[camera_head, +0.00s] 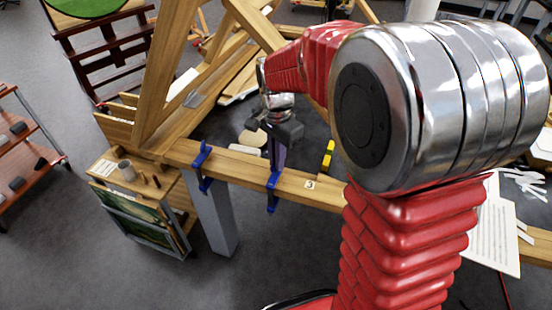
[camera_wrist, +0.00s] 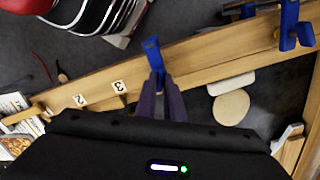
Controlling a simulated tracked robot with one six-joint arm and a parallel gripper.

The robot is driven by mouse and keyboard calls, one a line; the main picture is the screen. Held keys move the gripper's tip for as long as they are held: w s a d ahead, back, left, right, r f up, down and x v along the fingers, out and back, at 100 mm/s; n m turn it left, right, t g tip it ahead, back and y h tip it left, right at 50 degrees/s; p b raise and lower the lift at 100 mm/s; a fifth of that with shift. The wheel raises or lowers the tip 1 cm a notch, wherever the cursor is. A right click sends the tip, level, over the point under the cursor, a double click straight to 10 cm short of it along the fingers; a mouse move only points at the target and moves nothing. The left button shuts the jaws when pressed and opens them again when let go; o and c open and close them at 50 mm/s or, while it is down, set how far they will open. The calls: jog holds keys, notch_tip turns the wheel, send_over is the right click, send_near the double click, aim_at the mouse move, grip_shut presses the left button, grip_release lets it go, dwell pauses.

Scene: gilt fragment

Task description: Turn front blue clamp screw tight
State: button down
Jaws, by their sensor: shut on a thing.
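Two blue clamps sit on the long wooden beam in the head view. The nearer, right-hand clamp (camera_head: 273,192) is beside the number 3 label; it also shows in the wrist view (camera_wrist: 153,54). My gripper (camera_head: 277,164) is above the beam at this clamp. In the wrist view its two dark purple fingers (camera_wrist: 160,92) point at the clamp and are shut on its screw end. The screw itself is mostly hidden between the fingers. The other blue clamp (camera_head: 203,167) stands further left on the beam and shows at the upper right in the wrist view (camera_wrist: 290,25).
The wooden beam (camera_head: 325,194) rests on a grey post (camera_head: 213,212). A yellow-black tool (camera_head: 328,154) lies behind it. A pale disc (camera_wrist: 231,107) lies beside the beam. A small cabinet with a cup (camera_head: 126,170) stands left. Papers (camera_head: 492,235) hang at the right.

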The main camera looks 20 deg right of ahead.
jog(key=m, duration=0.5)
jog(key=shift+w+a+m, duration=0.1)
jog(key=shift+a+m, duration=0.1)
jog(key=shift+m, duration=0.1)
jog(key=m, duration=0.6)
jog(key=shift+r, duration=0.1)
jog(key=m, duration=0.5)
jog(key=shift+d+m, duration=0.1)
jog(key=shift+m, duration=0.3)
jog(key=m, duration=0.4)
jog(key=shift+w, duration=0.1)
jog(key=shift+m, duration=0.3)
jog(key=c, duration=1.9)
grip_release()
jog(key=shift+o, duration=0.2)
jog(key=shift+r, duration=3.65)
